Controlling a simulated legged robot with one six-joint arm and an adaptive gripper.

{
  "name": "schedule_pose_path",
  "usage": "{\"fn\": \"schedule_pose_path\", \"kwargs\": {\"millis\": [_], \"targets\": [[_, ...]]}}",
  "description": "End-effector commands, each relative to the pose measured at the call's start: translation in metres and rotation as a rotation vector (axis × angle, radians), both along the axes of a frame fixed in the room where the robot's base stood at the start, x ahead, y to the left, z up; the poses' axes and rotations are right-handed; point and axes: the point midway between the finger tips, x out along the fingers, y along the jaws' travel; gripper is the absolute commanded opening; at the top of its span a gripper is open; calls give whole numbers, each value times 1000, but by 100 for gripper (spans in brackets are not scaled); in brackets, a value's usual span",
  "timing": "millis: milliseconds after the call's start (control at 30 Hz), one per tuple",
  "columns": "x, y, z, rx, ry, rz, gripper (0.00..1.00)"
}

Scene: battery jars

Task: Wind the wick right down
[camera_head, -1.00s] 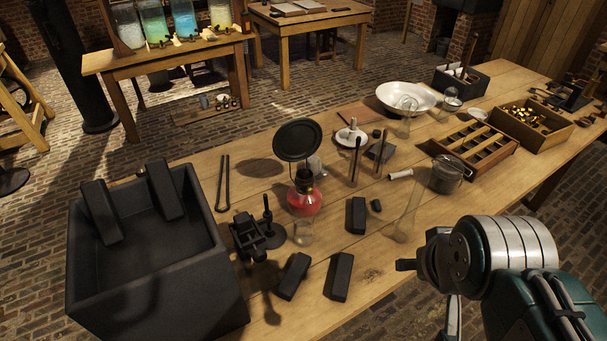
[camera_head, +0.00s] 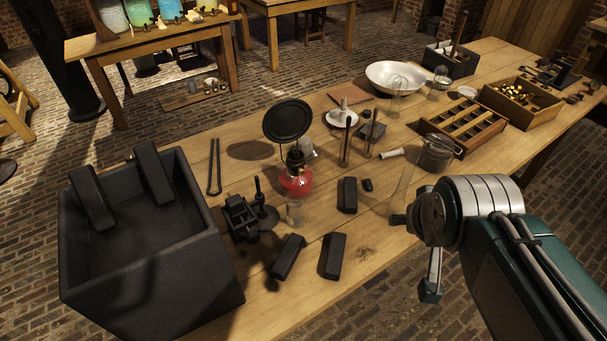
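A small lamp with a red font (camera_head: 296,182) and a dark burner on top stands mid-table, left of my gripper. A black round disc (camera_head: 288,120) appears just above and behind it. The wick and its winder are too small to make out, and I see no flame. My gripper (camera_head: 414,256) is at the right, near the table's front edge. Its two dark finger ends show well apart with nothing between them. It is clear of the lamp, and part of it is hidden by my wrist.
A clear glass chimney (camera_head: 402,187) stands close by my gripper. Black blocks (camera_head: 333,256) lie in front of the lamp, with a black vice-like stand (camera_head: 241,218) to its left. A large black box (camera_head: 150,280) fills the left. A lidded metal pot (camera_head: 436,154) stands behind my gripper.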

Motion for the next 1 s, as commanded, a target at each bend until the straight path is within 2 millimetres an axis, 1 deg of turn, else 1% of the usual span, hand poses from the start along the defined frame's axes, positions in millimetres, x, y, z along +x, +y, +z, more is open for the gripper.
{"fn": "schedule_pose_path", "kwargs": {"millis": [33,100,167,200,267,300,400,500,633,700,800,900,1000], "targets": [[19,-5,-5,-4,-23,-28,65],[47,-10,-9,-3,-82,-67,65],[70,-14,-13,5,-131,-93,65],[84,-15,-17,12,-162,-105,65],[106,-17,-23,30,-210,-119,65],[120,-16,-27,45,-241,-125,65],[152,-13,-40,98,-314,-127,65],[180,-7,-56,170,-374,-117,65],[210,7,-80,297,-436,-91,65],[223,17,-94,380,-457,-73,65],[236,32,-116,515,-471,-48,65],[242,49,-139,667,-466,-23,65],[243,66,-161,834,-444,-2,65]]}}
